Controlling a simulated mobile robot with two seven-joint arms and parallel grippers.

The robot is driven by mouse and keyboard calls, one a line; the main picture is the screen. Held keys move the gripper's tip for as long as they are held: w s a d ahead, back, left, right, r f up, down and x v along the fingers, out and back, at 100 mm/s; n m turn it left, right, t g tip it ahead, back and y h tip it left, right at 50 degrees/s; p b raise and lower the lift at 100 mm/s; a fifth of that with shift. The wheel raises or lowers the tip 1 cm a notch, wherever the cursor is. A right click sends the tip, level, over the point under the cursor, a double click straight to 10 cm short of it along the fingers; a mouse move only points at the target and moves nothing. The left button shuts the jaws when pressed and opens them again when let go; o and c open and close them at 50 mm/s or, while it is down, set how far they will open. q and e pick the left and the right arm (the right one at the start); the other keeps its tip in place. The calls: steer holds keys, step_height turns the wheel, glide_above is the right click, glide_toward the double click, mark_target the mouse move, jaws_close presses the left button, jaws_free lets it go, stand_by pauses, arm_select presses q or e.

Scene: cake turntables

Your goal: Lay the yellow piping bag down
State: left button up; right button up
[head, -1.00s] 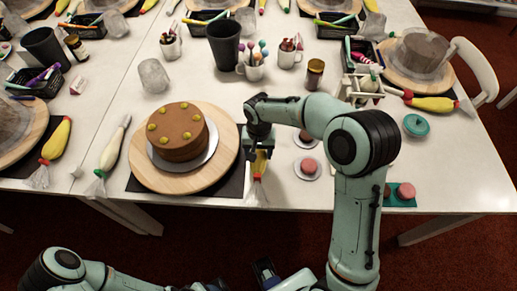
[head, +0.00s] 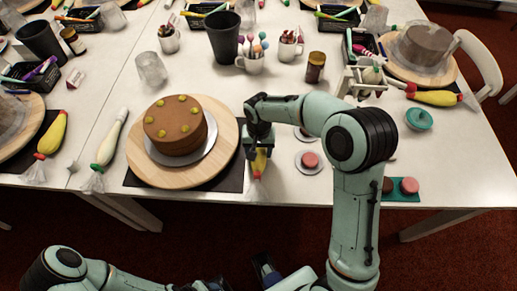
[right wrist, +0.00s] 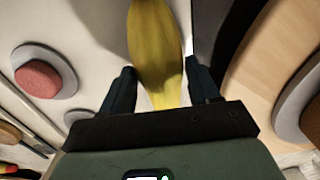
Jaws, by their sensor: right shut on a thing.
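The yellow piping bag (head: 259,163) is held in my right gripper (head: 258,147), to the right of the cake at the table's front edge. In the right wrist view the yellow bag (right wrist: 157,50) runs from between the two dark fingers (right wrist: 160,92) to the top of the picture. The gripper and arm hide part of the bag in the head view. I cannot tell whether the bag touches the table. My left gripper (head: 265,270) is low at the bottom edge, in front of the table; its jaws are unclear.
A chocolate cake (head: 175,138) stands on a wooden turntable (head: 135,158) over a dark mat (head: 232,180), left of my right gripper. Pink macarons on small discs (head: 309,160) lie to the right. A white piping bag (head: 112,135) lies left. Cups and a dark tumbler (head: 222,35) stand behind.

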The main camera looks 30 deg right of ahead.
steer(key=shift+f, duration=0.15)
steer(key=o, duration=0.8)
